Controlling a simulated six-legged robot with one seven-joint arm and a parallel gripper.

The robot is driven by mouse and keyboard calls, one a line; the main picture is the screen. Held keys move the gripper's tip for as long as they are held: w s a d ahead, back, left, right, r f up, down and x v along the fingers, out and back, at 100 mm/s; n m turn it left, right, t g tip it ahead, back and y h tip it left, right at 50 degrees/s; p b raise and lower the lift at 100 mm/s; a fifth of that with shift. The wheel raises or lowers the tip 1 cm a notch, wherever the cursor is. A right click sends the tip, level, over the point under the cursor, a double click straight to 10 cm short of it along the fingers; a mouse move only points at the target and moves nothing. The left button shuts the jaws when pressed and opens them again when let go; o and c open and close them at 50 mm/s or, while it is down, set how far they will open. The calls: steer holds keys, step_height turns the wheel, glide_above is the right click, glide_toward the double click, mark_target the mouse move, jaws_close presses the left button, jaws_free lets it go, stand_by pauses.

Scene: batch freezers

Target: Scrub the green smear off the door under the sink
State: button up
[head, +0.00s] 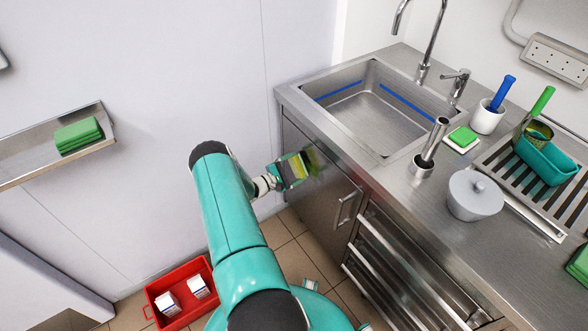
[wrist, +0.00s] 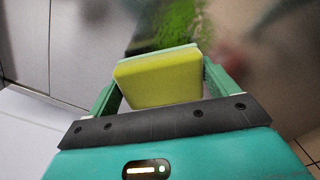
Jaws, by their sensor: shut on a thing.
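My gripper (head: 292,171) is at the steel door (head: 325,181) under the sink (head: 366,107). It is shut on a yellow sponge (wrist: 158,80) with a pale green layer on its far side. The sponge also shows as a yellow patch in the head view (head: 298,167). The green smear (head: 315,158) is on the door, just right of the sponge in the head view. In the wrist view the smear (wrist: 178,28) spreads above and beyond the sponge. I cannot tell whether the sponge touches the door.
A bar handle (head: 345,208) sticks out at the door's right side, with steel drawers (head: 405,270) beyond it. A red crate (head: 181,290) with white boxes stands on the floor at lower left. A wall shelf (head: 40,160) holds green cloths.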

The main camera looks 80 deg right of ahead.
mark_target(322, 181)
steer(key=shift+s+d, duration=0.45)
steer(key=shift+d, duration=0.1)
steer(key=shift+s+a, duration=1.95)
steer(key=shift+s, duration=0.2)
steer(key=shift+s+a, duration=0.55)
steer(key=shift+s, duration=0.25)
steer(key=shift+s+a, duration=1.25)
steer(key=shift+s, duration=0.05)
steer(key=shift+d, duration=0.1)
